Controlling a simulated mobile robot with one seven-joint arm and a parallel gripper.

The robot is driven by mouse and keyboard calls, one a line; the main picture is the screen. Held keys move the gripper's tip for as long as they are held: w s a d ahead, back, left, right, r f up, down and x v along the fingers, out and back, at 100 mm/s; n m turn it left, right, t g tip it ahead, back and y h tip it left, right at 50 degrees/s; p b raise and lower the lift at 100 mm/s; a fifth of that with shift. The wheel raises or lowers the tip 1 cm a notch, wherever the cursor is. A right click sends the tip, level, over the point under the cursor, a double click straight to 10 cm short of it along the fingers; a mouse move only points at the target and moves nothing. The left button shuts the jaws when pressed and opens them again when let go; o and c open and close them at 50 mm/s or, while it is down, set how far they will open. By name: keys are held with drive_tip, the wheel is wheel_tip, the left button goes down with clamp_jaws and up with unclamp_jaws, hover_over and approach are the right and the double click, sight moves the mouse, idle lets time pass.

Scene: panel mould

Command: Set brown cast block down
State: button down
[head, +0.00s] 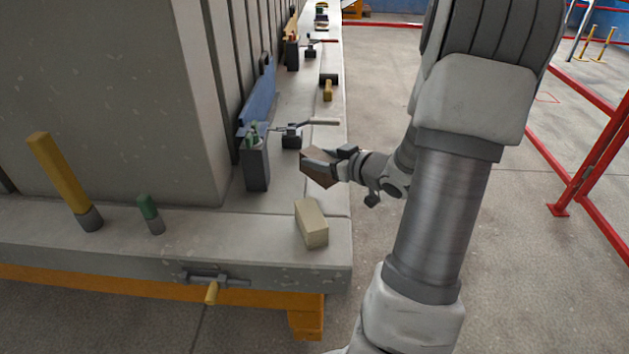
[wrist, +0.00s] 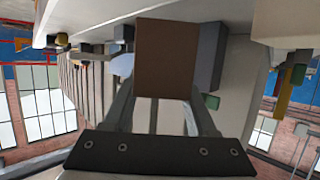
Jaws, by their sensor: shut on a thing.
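The brown cast block (head: 318,172) is held in my gripper (head: 330,166), over or at the right edge of the concrete bench (head: 275,220). I cannot tell whether the block touches the bench top. In the wrist view the brown block (wrist: 165,58) fills the space between the two fingers of my gripper (wrist: 165,95). The gripper is shut on it. The block hides part of the bench behind it.
A beige block (head: 311,223) lies on the bench near the front corner. A dark grey holder (head: 255,165) and a toggle clamp (head: 292,136) stand just left and behind. A yellow-handled post (head: 62,180) and a green-topped peg (head: 151,214) stand at the left. Red rails (head: 590,150) stand at the right.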

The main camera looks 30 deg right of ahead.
sight(315, 173)
drive_tip(key=shift+w+a+f, duration=0.4)
drive_tip(key=shift+a+f, duration=0.05)
drive_tip(key=shift+a, duration=0.05)
drive_tip(key=shift+f+b, duration=0.9)
drive_tip(key=shift+f, duration=1)
drive_tip(key=shift+f, duration=0.15)
drive_tip(key=shift+c, duration=1)
unclamp_jaws()
drive_tip(key=shift+r, duration=0.2)
drive_tip(key=p+v, duration=0.3)
drive_tip(key=v, duration=0.9)
drive_tip(key=shift+s+f, duration=0.1)
